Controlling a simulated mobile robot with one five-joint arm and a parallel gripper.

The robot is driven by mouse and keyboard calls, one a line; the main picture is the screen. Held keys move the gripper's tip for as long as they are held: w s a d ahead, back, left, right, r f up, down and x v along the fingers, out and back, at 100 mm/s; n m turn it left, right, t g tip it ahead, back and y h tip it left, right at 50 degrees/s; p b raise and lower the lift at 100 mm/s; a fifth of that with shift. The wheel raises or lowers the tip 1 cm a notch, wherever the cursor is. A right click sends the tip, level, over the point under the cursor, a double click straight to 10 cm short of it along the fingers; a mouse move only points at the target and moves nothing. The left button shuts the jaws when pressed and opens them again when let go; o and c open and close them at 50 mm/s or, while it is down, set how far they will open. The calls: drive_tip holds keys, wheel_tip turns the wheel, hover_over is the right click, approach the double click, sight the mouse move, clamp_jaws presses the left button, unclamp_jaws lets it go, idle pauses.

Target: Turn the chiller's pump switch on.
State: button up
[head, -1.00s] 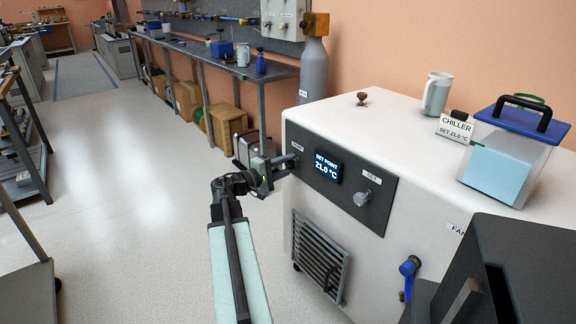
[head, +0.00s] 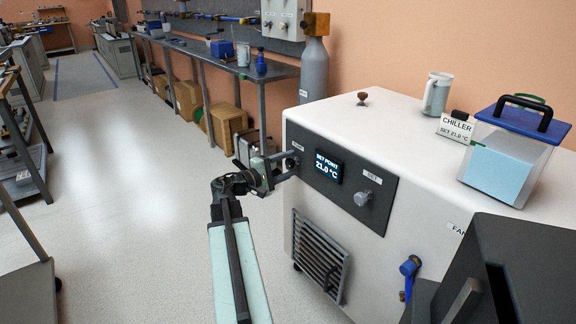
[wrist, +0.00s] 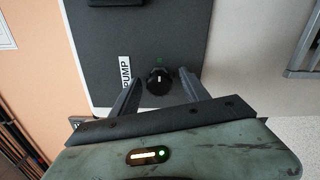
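The chiller (head: 400,130) is a large white cabinet with a dark control panel on its front. The pump switch (wrist: 160,82) is a black round knob with a white mark, beside the PUMP label (wrist: 125,72) in the wrist view. A small green lamp (wrist: 159,60) sits just above it. My gripper (wrist: 156,86) is open, with one finger on each side of the knob and gaps showing between. In the head view my gripper (head: 291,165) is at the panel's left end and partly hides the switch.
The set point display (head: 328,168) reads 21.0 °C. The SET knob (head: 362,198) is to its right. A blue valve handle (head: 409,268) sticks out low on the front. A dark box (head: 515,265) stands at lower right. The floor left of my arm is clear.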

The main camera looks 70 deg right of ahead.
drive_tip(key=v, duration=0.7)
drive_tip(key=shift+w+a, duration=0.2)
drive_tip(key=shift+a, duration=0.15)
